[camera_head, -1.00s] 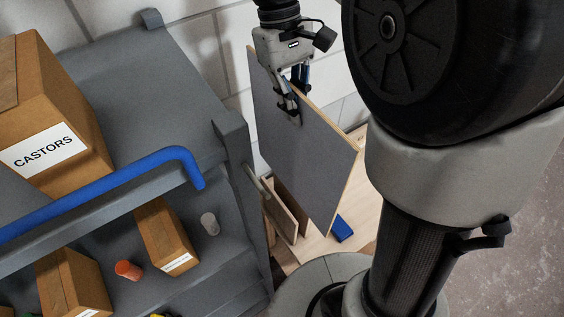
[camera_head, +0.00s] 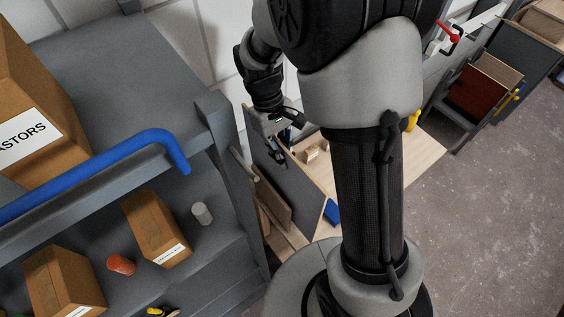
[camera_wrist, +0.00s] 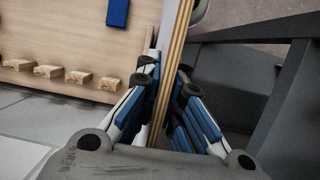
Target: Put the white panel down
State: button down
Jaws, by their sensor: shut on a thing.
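My gripper (camera_head: 277,154) is shut on the top edge of a thin upright panel (camera_head: 298,194). The panel's face looks grey in the head view, not clearly white, and its edge is pale wood. In the wrist view the layered edge of the panel (camera_wrist: 174,60) runs between the two fingers of my gripper (camera_wrist: 165,88). The panel stands on edge beside brown boards (camera_head: 272,200) at the left end of a wooden bench top (camera_head: 418,150). Its lower edge is partly hidden, so I cannot tell whether it touches anything.
A blue block (camera_head: 331,211) lies on the bench close to the panel; several notched wooden blocks (camera_wrist: 48,71) line the bench edge. A grey shelf unit (camera_head: 225,140) with cartons and a blue rail (camera_head: 110,170) stands close on the left. A white wall is behind.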

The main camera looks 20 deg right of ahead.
aim_at(276, 139)
jog(key=shift+f, duration=2.1)
jog(key=c, duration=1.8)
grip_release()
jog(key=shift+o, duration=0.2)
jog(key=v, duration=1.2)
jog(key=shift+s, duration=0.1)
jog(key=s+r+m+t, duration=0.1)
jog(key=s+r+t, duration=0.3)
jog(key=s, duration=0.5)
jog(key=s+d+r+m+t+y, duration=0.1)
jog(key=s+r+m+t, duration=0.1)
jog(key=s+r, duration=0.4)
jog(key=s+t, duration=0.1)
jog(key=s, duration=0.2)
jog(key=shift+d+r+m+t, duration=0.2)
jog(key=shift+m+t, duration=0.1)
jog(key=shift+t, duration=0.1)
